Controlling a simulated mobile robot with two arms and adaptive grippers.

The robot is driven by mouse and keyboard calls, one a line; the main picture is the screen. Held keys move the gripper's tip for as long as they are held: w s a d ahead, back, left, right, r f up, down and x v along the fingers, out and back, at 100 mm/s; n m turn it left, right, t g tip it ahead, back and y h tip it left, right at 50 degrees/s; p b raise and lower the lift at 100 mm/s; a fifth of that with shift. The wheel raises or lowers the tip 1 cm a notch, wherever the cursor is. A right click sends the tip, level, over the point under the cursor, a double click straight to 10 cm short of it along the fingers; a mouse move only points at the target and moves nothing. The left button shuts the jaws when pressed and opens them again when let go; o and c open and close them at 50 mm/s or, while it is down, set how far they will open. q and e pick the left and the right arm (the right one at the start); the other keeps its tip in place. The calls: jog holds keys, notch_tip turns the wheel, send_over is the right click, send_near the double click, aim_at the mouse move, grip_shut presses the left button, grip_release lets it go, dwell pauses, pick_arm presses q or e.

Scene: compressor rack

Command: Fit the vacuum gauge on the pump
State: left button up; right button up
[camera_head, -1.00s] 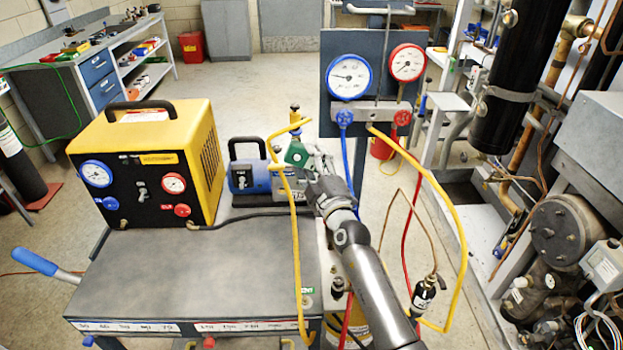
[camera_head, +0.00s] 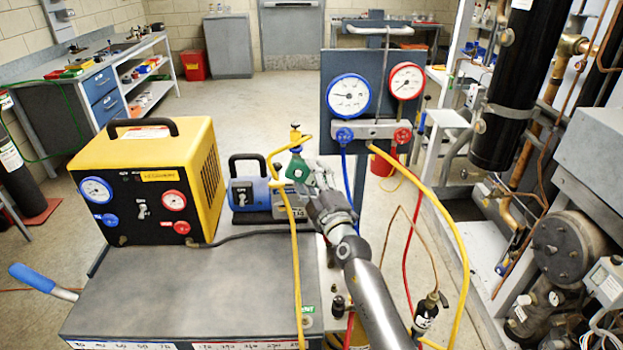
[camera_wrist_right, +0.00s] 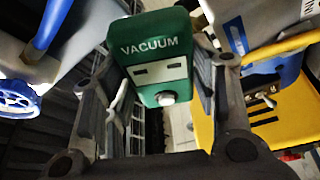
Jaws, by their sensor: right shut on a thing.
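The vacuum gauge is a green block (camera_head: 298,170) marked "VACUUM", with two dark display windows and a pale round knob in the right wrist view (camera_wrist_right: 158,72). My right gripper (camera_head: 314,178) is shut on it, one finger on each side. The gauge is at the pump's right end in the head view. I cannot tell whether the gauge touches the pump or is seated. My left gripper is out of view.
A yellow recovery unit (camera_head: 160,175) stands left of the pump. A yellow hose (camera_head: 296,260) runs down close to the gauge. The manifold panel (camera_head: 372,75) with blue and red dials rises behind to the right.

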jog(key=shift+w, duration=0.35)
dwell(0.4)
jog(key=o, duration=1)
jog(key=shift+s+r, duration=0.1)
jog(key=o, duration=0.4)
jog(key=shift+c, duration=0.2)
